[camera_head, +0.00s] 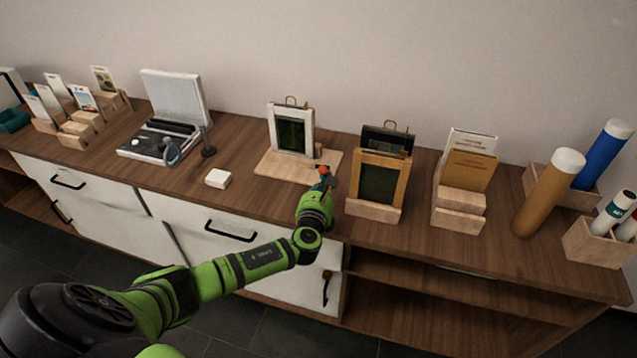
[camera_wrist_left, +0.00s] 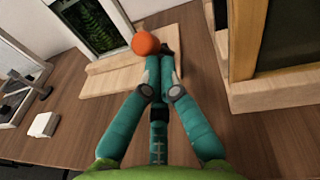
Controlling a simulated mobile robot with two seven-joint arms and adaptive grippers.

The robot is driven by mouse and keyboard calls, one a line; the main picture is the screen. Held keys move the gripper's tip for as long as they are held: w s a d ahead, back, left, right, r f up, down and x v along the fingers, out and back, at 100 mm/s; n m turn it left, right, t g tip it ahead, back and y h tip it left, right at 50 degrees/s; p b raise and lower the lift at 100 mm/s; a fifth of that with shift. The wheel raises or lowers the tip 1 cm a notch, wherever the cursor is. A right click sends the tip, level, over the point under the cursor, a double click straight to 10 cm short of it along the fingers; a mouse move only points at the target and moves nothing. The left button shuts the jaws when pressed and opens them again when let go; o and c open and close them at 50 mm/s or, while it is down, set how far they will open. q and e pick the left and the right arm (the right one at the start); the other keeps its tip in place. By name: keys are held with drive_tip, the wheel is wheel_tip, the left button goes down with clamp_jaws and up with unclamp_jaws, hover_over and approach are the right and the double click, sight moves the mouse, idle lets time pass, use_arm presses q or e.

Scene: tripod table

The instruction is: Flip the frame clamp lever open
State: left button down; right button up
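A white picture frame (camera_head: 292,130) with a dark green picture stands on a pale wooden base (camera_head: 280,166). The clamp lever's orange ball knob (camera_head: 324,170) shows by the base's right side; in the left wrist view the knob (camera_wrist_left: 146,43) is just beyond my fingertips. A dark part beside the knob is mostly hidden by the fingers. My left gripper (camera_head: 326,182) reaches in from the front. In the left wrist view its teal fingers (camera_wrist_left: 159,72) come together at the tips, with no clear gap and nothing plainly held. My right gripper is out of view.
A wooden-framed dark panel (camera_head: 378,182) stands close right of my left gripper. A white block (camera_head: 218,178) lies to the left. Card holders (camera_head: 462,195) and tubes (camera_head: 548,192) are farther right. The cabinet top's front is clear left of the arm.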

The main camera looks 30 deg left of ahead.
sight(325, 169)
use_arm(q)
drive_tip(key=shift+g, duration=0.6)
drive_tip(key=r+p, duration=0.1)
drive_tip(key=w+r+p, duration=0.2)
drive_tip(key=p, duration=0.1)
drive_tip(key=shift+a+r, duration=0.25)
drive_tip(key=w+a+r, duration=0.1)
drive_tip(key=w+r, duration=0.2)
drive_tip(key=w, duration=0.4)
drive_tip(key=shift+w+a+b, duration=0.3)
drive_tip(key=shift+a, duration=0.1)
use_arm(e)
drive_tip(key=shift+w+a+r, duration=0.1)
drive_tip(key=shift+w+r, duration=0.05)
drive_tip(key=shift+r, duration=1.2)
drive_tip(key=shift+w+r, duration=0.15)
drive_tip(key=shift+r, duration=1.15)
use_arm(q)
drive_tip(key=shift+r, duration=0.1)
